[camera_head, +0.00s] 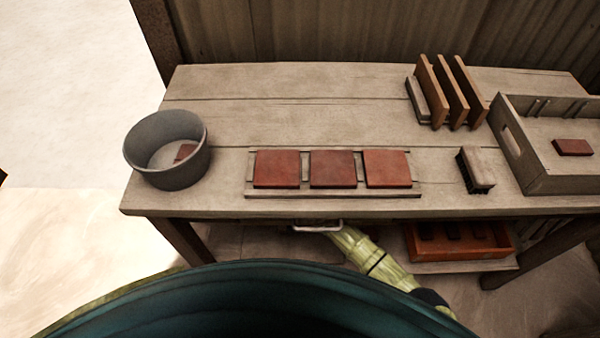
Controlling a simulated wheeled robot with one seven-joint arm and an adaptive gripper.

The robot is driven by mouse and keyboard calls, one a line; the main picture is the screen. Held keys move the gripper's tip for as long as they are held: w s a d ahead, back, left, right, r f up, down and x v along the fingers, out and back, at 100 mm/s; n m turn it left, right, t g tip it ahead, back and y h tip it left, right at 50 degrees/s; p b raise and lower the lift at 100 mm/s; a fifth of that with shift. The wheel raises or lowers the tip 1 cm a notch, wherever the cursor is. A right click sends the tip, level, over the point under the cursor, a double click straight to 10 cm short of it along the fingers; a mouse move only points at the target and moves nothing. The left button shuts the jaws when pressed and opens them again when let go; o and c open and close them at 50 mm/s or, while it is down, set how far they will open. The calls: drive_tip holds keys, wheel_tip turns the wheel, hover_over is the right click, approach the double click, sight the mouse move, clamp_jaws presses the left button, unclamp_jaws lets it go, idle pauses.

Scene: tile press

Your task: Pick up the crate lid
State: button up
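I cannot make out a lid for certain. A grey wooden crate (531,177) stands at the right end of the table, open on top, with a cut-out handle in its left side. A red-brown tile (572,147) lies inside it. My yellow-green arm reaches up and left from the bottom of the view to the table's front edge. Only a small pale piece at its end, at my gripper (318,227), shows just below that edge. The fingers are not clear, so I cannot see whether they hold anything.
On the table (290,112) are a grey bucket (172,170) with a tile inside, a slatted tray (335,195) with three tiles, a brush (476,171) and a rack of upright boards (445,95). An orange-brown box (490,247) sits on the lower shelf. The table's back middle is clear.

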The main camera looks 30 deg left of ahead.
drive_tip(key=shift+s+a+f, duration=0.1)
drive_tip(key=shift+a+f, duration=0.1)
drive_tip(key=shift+f, duration=1.6)
drive_tip(key=shift+s+a+f, duration=0.1)
drive_tip(key=shift+a+f, duration=0.05)
drive_tip(key=shift+f, duration=1.6)
clamp_jaws()
